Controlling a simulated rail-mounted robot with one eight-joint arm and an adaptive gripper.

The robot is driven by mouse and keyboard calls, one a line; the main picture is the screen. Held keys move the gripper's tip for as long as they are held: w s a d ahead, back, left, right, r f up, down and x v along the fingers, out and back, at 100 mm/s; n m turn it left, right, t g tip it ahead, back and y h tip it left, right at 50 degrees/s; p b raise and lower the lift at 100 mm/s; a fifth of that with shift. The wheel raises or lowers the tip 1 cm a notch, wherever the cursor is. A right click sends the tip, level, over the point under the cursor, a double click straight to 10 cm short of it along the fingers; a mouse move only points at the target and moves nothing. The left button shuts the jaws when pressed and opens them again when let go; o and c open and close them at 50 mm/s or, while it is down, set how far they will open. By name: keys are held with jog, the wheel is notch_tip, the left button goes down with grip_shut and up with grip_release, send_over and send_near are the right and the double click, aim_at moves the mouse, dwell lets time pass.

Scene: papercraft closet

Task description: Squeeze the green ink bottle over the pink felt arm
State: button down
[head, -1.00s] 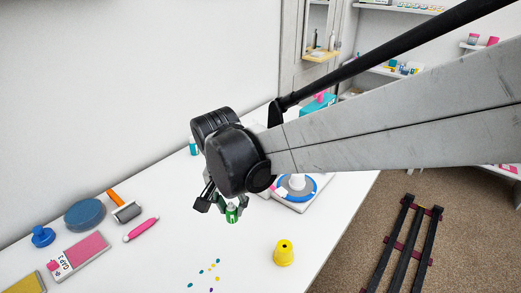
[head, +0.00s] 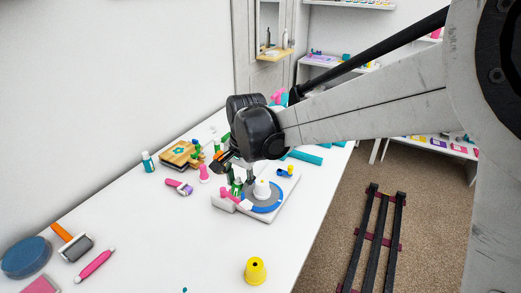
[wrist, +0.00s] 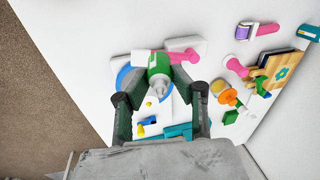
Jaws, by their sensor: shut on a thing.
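My gripper (wrist: 160,92) is shut on a green bottle (wrist: 158,64), which shows between the fingers in the wrist view. In the head view my gripper (head: 235,178) is partly hidden by my wrist, and the green bottle (head: 237,187) shows below it. A pink felt arm (head: 228,193) lies at the left part of a white board (head: 262,216), close to the bottle in the picture. Its pink end (wrist: 183,57) shows beside the bottle in the wrist view. I cannot tell the gap between bottle and felt, nor see any ink coming out.
The board carries a blue ring (head: 268,208) and a white cone. A yellow cup (head: 256,270) stands near the front edge. A purple and pink roller (head: 179,186), a wooden block (head: 180,154) and several small pieces lie left and behind.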

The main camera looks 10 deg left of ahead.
aim_at(234, 189)
jog(key=y+b, duration=0.1)
jog(key=f+y, duration=0.1)
jog(key=y, duration=0.1)
jog(key=y+b, duration=0.1)
jog(key=shift+a+f+y+b, duration=0.2)
jog(key=shift+f+y+b, duration=0.1)
jog(key=shift+f+y, duration=0.1)
jog(key=y+b, duration=0.2)
jog(key=f+y+b, duration=0.1)
jog(key=y+b, duration=0.1)
jog(key=shift+a+m+g, duration=0.3)
jog(key=shift+m+g, duration=0.1)
jog(key=y+b, duration=0.3)
jog(key=b, duration=0.1)
jog(key=f+y+b, duration=0.1)
jog(key=y+b, duration=0.2)
jog(key=b, duration=0.1)
jog(key=shift+a+m+b, duration=0.2)
jog(key=shift+m+b, duration=0.1)
jog(key=c, duration=2)
grip_release()
jog(key=shift+y+b, duration=0.3)
jog(key=shift+y, duration=0.2)
jog(key=shift+r, duration=0.2)
grip_shut()
